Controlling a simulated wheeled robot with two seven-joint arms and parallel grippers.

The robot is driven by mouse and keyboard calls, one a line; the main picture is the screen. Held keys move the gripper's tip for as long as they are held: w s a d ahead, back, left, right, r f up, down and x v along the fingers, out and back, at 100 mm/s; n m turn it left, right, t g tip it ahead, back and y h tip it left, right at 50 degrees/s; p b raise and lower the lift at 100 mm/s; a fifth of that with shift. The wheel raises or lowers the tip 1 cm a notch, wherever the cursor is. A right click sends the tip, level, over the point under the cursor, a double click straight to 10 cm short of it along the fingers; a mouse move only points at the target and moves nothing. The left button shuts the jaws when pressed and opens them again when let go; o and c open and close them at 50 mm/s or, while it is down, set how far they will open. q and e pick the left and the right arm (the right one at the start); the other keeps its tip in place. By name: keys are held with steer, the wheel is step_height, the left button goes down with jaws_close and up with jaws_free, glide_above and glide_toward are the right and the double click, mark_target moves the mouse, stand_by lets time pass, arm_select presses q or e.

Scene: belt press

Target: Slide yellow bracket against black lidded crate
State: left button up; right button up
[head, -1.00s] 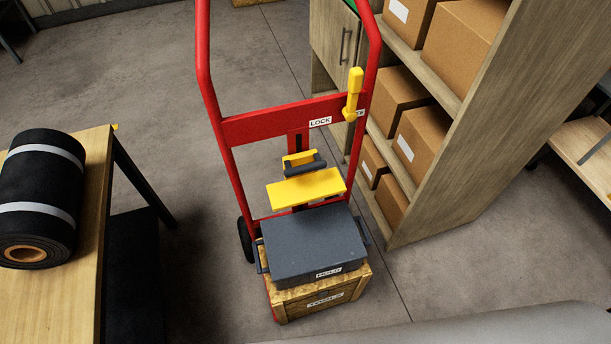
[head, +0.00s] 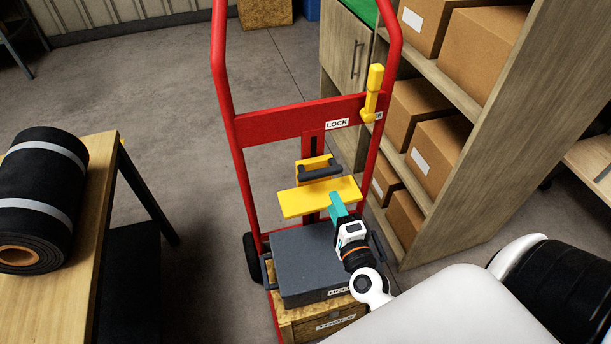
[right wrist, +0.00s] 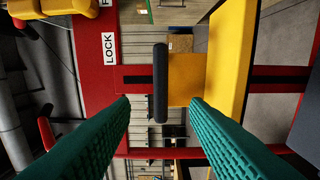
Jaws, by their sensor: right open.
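The yellow bracket (head: 318,196), with a flat plate and a dark grip bar (head: 321,173), sits on the red hand truck's upright above the black lidded crate (head: 315,262). It also shows in the right wrist view (right wrist: 228,65), where a gap separates its plate from the crate (right wrist: 305,135) at the right edge. My right gripper (head: 337,207) is in front of the bracket plate, above the crate's right part. In the right wrist view its teal fingers (right wrist: 160,99) are open, with the grip bar (right wrist: 161,60) ahead between them. My left gripper is not in view.
The crate stands on a wooden tools crate (head: 335,322) on the red hand truck (head: 240,175). A yellow lock lever (head: 373,95) is on the crossbar. A shelf with boxes (head: 440,155) stands close on the right. A table with a black roll (head: 40,195) is left.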

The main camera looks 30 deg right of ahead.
mark_target(322, 177)
steer(key=p+x, duration=0.1)
steer(key=x, duration=1)
steer(key=shift+w, duration=0.2)
jaws_close()
steer(key=shift+f, duration=0.1)
